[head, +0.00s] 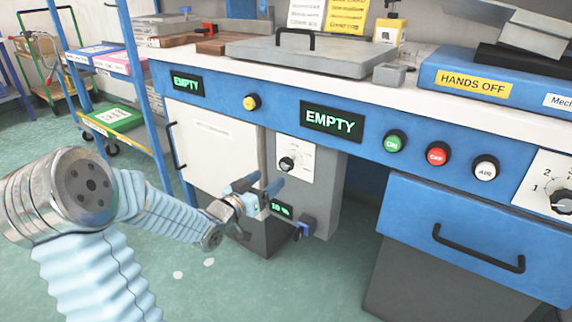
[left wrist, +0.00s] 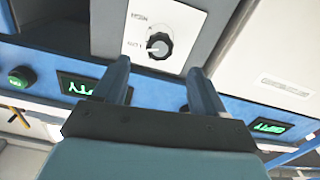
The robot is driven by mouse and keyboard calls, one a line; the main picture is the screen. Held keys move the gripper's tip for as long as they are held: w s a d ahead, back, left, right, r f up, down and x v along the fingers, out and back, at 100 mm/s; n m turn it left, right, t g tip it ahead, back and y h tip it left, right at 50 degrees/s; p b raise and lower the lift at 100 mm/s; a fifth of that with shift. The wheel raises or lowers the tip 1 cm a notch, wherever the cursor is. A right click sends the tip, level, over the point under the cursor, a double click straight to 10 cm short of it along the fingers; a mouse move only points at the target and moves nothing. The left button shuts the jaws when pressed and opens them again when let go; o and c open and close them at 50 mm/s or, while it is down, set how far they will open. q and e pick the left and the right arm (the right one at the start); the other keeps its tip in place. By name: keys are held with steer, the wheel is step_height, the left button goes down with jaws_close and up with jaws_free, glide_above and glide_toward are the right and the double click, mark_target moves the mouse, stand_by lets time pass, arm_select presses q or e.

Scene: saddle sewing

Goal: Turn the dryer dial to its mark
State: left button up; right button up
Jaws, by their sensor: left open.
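The dial that appears to be the dryer's (head: 287,163) is a black knob on a white marked plate, set on a grey box under the bench. It also shows in the left wrist view (left wrist: 159,45), with a pale pointer line; its small lettering is too blurred to read surely. My left gripper (head: 264,184) is open and empty, just left of and below the dial in the head view. In the left wrist view the dial lies beyond and between the two fingertips (left wrist: 159,68), with no contact visible. My right gripper is not in view.
A blue bench front with green, red and white buttons (head: 437,154) runs right. Another numbered dial (head: 560,202) is at the far right. A blue-framed shelf (head: 110,65) stands left.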

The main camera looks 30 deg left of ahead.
mark_target(284, 166)
arm_select(q)
steer(key=w, duration=1)
steer(key=shift+d+b, duration=0.35)
steer(key=shift+d, duration=0.05)
